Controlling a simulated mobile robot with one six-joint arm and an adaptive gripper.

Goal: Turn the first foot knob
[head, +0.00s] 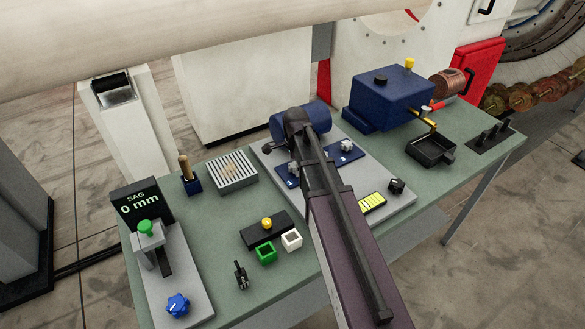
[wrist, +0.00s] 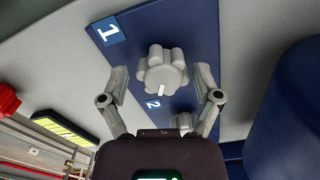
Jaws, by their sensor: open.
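In the wrist view a grey lobed knob (wrist: 162,75) with a white pointer mark sits on a blue plate (wrist: 190,30). A white label 1 (wrist: 107,31) is beside it on the plate. My gripper (wrist: 161,82) is open, with one finger on each side of this knob. A gap shows at the left finger; the right finger is very close, and I cannot tell if it touches. A second grey knob (wrist: 182,121) shows partly behind my gripper, near a label 2 (wrist: 152,104). In the head view my arm hides much of this area; another grey knob (head: 346,146) shows right of it.
A large blue cylinder (wrist: 295,105) stands close on the right in the wrist view. A yellow level vial (head: 372,203) and a black knob (head: 396,186) are on the grey base plate (head: 400,207). A blue box (head: 390,97) stands behind right.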

